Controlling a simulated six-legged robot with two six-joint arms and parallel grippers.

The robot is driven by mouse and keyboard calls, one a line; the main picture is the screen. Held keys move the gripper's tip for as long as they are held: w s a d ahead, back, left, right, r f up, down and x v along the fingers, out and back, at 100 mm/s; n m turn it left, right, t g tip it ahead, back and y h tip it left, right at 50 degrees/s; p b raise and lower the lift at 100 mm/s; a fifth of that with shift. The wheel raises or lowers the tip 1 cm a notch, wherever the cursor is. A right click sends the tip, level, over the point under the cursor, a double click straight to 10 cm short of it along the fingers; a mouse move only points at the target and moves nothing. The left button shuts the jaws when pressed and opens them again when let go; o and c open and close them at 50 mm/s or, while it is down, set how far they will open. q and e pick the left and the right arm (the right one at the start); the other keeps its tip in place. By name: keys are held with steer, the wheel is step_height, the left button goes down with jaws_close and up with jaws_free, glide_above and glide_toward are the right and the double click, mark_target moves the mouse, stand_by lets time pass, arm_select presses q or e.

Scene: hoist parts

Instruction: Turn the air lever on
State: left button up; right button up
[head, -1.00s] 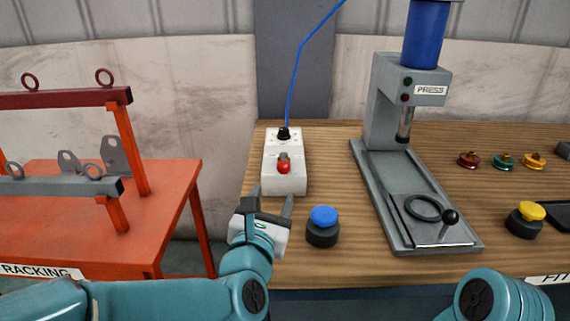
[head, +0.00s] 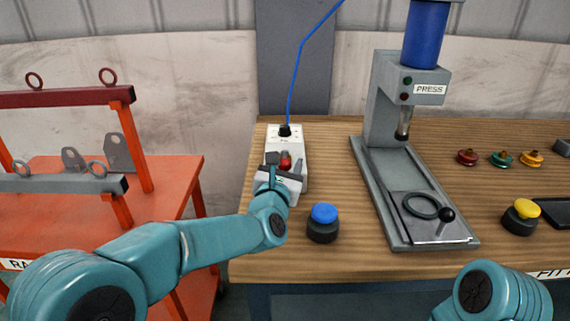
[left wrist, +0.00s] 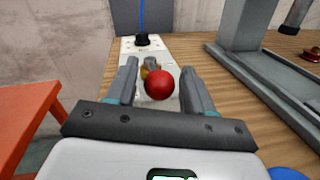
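The air lever's red ball knob (head: 285,163) stands on a white valve box (head: 288,137) at the left end of the wooden bench. A blue air hose (head: 291,85) rises from the black fitting at the box's far end. In the left wrist view the red knob (left wrist: 159,83) shows between the open fingers, with a brass-coloured part behind it. I cannot tell whether the fingers touch it. My left gripper (head: 285,164) is open at the knob and hides the near part of the box. Only a teal part of my right arm shows; its gripper is out of view.
A blue button (head: 323,222) on a black base stands just right of my left gripper. The grey press (head: 410,205) is further right, with a yellow button (head: 522,216) beyond it. An orange rack (head: 150,185) stands left of the bench.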

arm_select(q)
jaws_close()
steer(key=shift+d+r+n+y+b, duration=0.1)
steer(key=shift+d+n+y+b, duration=0.2)
steer(key=shift+y, duration=0.25)
steer(key=shift+d+n+y+b, duration=0.15)
steer(key=shift+n+y+b, duration=0.25)
steer(key=shift+y, duration=0.15)
steer(key=shift+o, duration=1.3)
jaws_free()
steer(key=shift+w, duration=0.1)
steer(key=shift+s, duration=0.45)
steer(key=s+a+b, duration=0.1)
steer(key=s+b, duration=0.1)
steer(key=s, duration=1.3)
steer(key=shift+s, duration=0.25)
